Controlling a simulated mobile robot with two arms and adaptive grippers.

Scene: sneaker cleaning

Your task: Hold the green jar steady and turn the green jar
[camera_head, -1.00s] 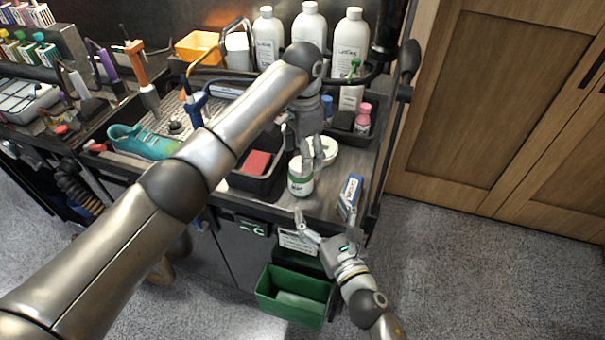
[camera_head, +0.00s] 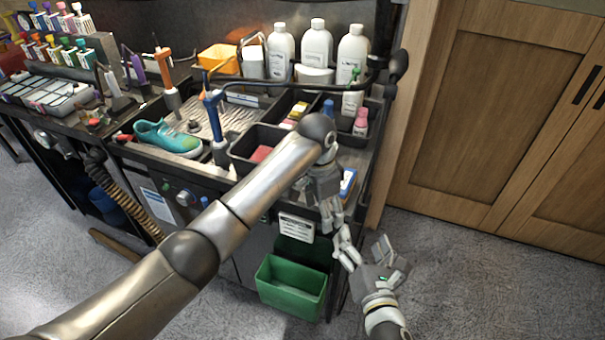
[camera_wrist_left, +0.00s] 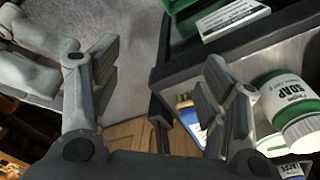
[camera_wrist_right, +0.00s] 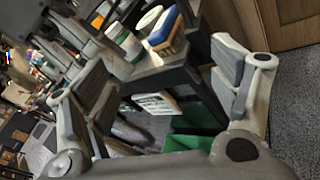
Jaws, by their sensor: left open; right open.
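The green jar (camera_wrist_left: 288,98) is white with a green band and a "SOAP" label. It stands near the counter's front edge, at the right of the left wrist view. It also shows at the top of the right wrist view (camera_wrist_right: 124,42). My left arm hides it in the head view. My left gripper (camera_head: 331,208) is open and empty beside the jar, over the counter's front edge. My right gripper (camera_head: 362,248) is open and empty, in front of the counter and lower right of the left one. The two grippers are close together in the head view.
A black bin (camera_head: 240,158) holds a red sponge. A teal sneaker (camera_head: 167,137) and white bottles (camera_head: 317,45) are farther back. A green bin (camera_head: 291,287) hangs below. Open floor lies right.

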